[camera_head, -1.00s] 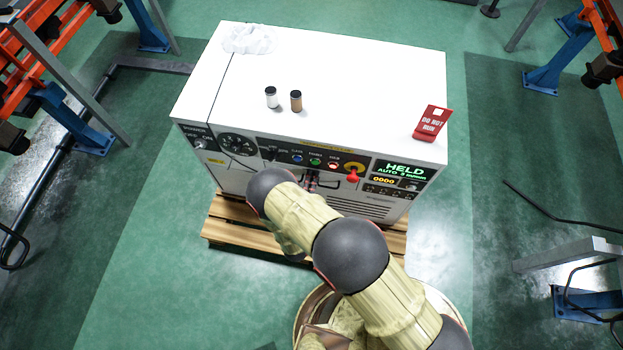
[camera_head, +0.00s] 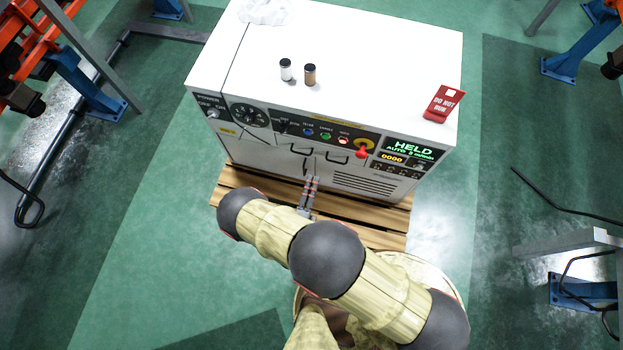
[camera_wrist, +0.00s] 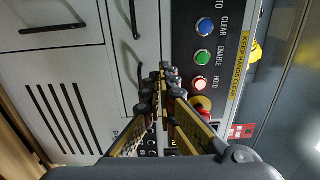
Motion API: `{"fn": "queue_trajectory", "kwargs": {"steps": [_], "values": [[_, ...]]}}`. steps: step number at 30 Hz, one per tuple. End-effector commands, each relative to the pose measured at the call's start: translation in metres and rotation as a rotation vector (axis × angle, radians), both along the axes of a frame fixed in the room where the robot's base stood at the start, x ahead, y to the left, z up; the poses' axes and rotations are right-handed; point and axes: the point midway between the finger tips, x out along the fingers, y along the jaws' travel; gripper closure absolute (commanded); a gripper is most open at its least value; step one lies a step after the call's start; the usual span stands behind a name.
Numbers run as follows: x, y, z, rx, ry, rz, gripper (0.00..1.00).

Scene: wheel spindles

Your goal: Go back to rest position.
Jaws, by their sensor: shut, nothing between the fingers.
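My gripper (camera_head: 312,186) is in front of the white machine cabinet (camera_head: 345,50), below its control panel, with nothing in its fingers. In the wrist view its closed fingers (camera_wrist: 166,78) point at the cabinet front, between the door handles and the buttons. My arm is bent in front of the cabinet and hides part of the wooden pallet (camera_head: 235,187) under it. The panel carries a blue button (camera_wrist: 205,26), a green button (camera_wrist: 203,57) and a lit red one (camera_wrist: 200,83). A display (camera_head: 412,150) reads HELD. I cannot tell whether the fingers touch the cabinet.
On the cabinet top stand a white-bodied jar (camera_head: 286,70) and a brown jar (camera_head: 310,75), a crumpled white cloth (camera_head: 262,10) and a red sign (camera_head: 443,103). Orange and blue frames (camera_head: 85,90) stand at left. Green floor on both sides is mostly clear.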

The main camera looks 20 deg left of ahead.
Motion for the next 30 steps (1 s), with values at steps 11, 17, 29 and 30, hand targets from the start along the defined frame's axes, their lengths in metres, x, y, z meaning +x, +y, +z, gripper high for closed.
{"fn": "queue_trajectory", "kwargs": {"steps": [11, 17, 29, 30], "values": [[-0.013, -0.002, 0.000, 0.000, -0.001, 0.000, 1.00], [-0.012, -0.002, -0.001, 0.039, 0.006, -0.001, 1.00], [-0.023, -0.110, 0.000, 0.401, 0.050, -0.379, 1.00], [-0.026, -0.117, 0.008, 0.452, 0.041, -0.430, 1.00]]}}
